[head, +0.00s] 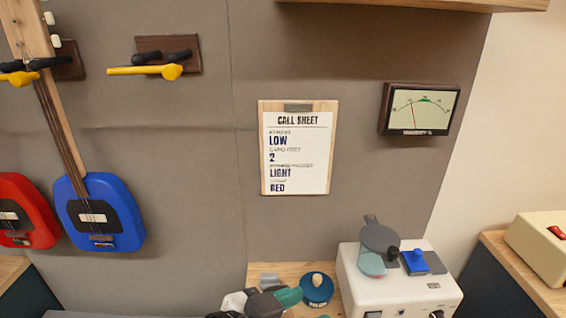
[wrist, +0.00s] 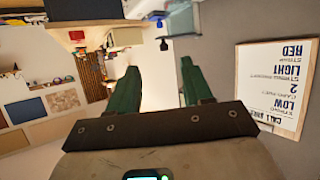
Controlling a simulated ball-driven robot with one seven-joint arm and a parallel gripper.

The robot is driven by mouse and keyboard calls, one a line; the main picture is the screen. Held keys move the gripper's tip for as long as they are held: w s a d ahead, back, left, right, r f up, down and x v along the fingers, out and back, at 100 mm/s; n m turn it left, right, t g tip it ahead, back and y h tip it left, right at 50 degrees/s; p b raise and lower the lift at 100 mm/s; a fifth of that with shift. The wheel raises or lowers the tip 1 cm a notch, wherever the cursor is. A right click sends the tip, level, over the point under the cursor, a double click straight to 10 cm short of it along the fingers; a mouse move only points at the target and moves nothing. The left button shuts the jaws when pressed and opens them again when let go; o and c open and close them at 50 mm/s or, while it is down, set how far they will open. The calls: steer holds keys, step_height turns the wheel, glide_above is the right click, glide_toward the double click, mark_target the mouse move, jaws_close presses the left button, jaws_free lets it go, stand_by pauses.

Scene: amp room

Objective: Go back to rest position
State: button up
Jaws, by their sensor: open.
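My gripper shows in the wrist view (wrist: 158,78) with its two green fingers spread apart and nothing between them. In the head view my gripper (head: 286,298) is at the bottom edge, partly cut off, low in front of the wall and left of the white box. The space between the fingertips is hard to make out in that view.
A white box (head: 352,277) with grey and blue parts on top stands right of my gripper. A dark teal round item (head: 317,288) is close beside it. A call sheet (head: 297,155), a meter (head: 420,109), and blue (head: 126,190) and red (head: 38,205) guitars hang on the wall.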

steer(key=s+d+f+n+g+y, duration=0.3)
steer(key=d+f+n+g+y, duration=0.15)
steer(key=d+f, duration=1.35)
steer(key=s+d+f+n+g+y, duration=0.1)
steer(key=s+d+f+n+y, duration=0.1)
steer(key=s+f, duration=0.3)
steer(key=s+d+f+n+g+y, duration=0.1)
steer(key=s+d+f+n+y, duration=0.2)
steer(key=s, duration=1)
step_height(320, 180, down, 2)
steer(key=shift+d+f+y, duration=0.25)
steer(key=shift+d+y, duration=0.3)
steer(key=shift+d, duration=0.6)
